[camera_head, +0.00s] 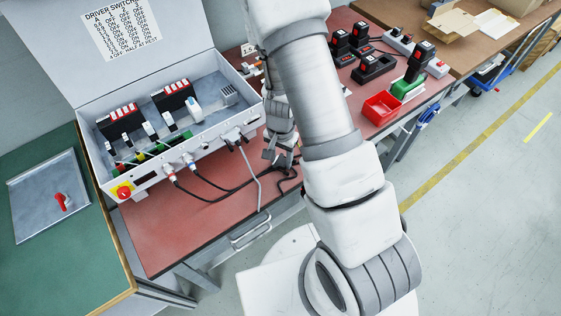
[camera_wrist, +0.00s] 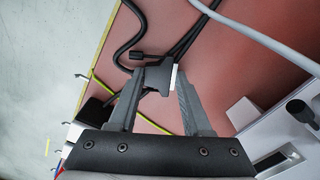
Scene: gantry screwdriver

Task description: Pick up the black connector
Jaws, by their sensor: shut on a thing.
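The black connector (camera_wrist: 156,76) shows in the wrist view with a pale face on its right side. Black cables run from it toward the top of the picture. A short black screw-like part sticks out beside it. My gripper (camera_wrist: 160,88) has its two fingers on either side of the connector and is shut on it. In the head view my gripper (camera_head: 279,155) points down over the red bench top, just right of the grey control box (camera_head: 150,172). The connector is hard to make out there, as the gripper and my arm cover that area.
Black and grey cables lie loose on the red bench (camera_head: 165,237) around my gripper. The control box has plugs along its front and a red knob (camera_head: 124,191). A red bin (camera_head: 382,108) and black devices (camera_head: 373,68) stand farther right. The bench front is mostly clear.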

